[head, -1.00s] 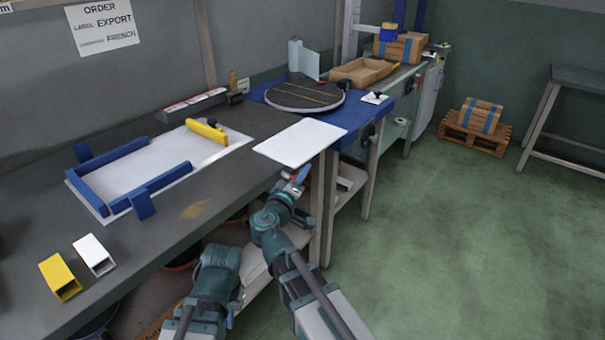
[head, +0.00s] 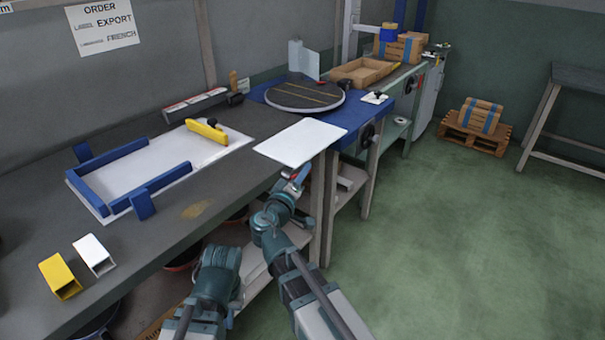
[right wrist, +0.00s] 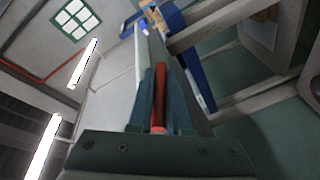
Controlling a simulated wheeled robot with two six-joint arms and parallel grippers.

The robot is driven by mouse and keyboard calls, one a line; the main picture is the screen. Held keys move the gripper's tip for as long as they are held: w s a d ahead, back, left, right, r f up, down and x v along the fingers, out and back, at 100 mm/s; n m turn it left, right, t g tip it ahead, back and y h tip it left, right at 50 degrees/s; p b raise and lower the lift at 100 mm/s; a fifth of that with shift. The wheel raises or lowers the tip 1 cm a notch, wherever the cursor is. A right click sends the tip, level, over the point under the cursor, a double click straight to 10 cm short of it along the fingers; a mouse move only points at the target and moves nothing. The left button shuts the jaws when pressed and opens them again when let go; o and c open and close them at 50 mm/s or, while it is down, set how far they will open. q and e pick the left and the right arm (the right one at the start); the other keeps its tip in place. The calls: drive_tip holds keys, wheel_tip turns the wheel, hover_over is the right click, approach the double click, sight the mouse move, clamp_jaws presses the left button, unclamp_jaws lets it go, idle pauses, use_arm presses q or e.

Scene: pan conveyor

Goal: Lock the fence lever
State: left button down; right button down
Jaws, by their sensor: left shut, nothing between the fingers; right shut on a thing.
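The red lever (head: 305,172) is at the bench's front edge, just below the corner of a white plate (head: 300,141). My right gripper (head: 296,184) reaches up to it from below. In the right wrist view the red lever (right wrist: 159,95) lies lengthwise between the fingers, and the gripper (right wrist: 158,100) is shut on it. What the lever joins to is hidden. My left gripper (head: 224,254) is low in front of the bench, left of the right arm, shut and empty; its fingertips are hard to make out.
A blue-walled frame (head: 99,192) with a yellow bar (head: 206,131) sits on the grey bench. A yellow block (head: 60,277) and a white block (head: 93,255) are at the near left. A round turntable (head: 304,95) stands on the blue table.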

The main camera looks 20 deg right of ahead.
drive_tip(key=shift+p, duration=0.5)
drive_tip(key=shift+s+a+f+m+g+y+p, duration=0.55)
drive_tip(key=shift+g+y+p, duration=1.25)
drive_tip(key=shift+p, duration=0.9)
drive_tip(key=shift+s+a+f+m+g+y+p, duration=0.5)
drive_tip(key=shift+g+y+p, duration=1.3)
drive_tip(key=shift+p, duration=0.9)
drive_tip(key=shift+s+a+f+m+g+y+p, duration=0.3)
drive_tip(key=shift+a+f+m+g+y+p, duration=0.25)
drive_tip(key=shift+g+y+p, duration=1.7)
drive_tip(key=shift+a+f+t+h+p, duration=0.1)
drive_tip(key=shift+f+t+h+p, duration=0.1)
drive_tip(key=shift+t+h+p, duration=0.25)
drive_tip(key=c, duration=1.1)
unclamp_jaws()
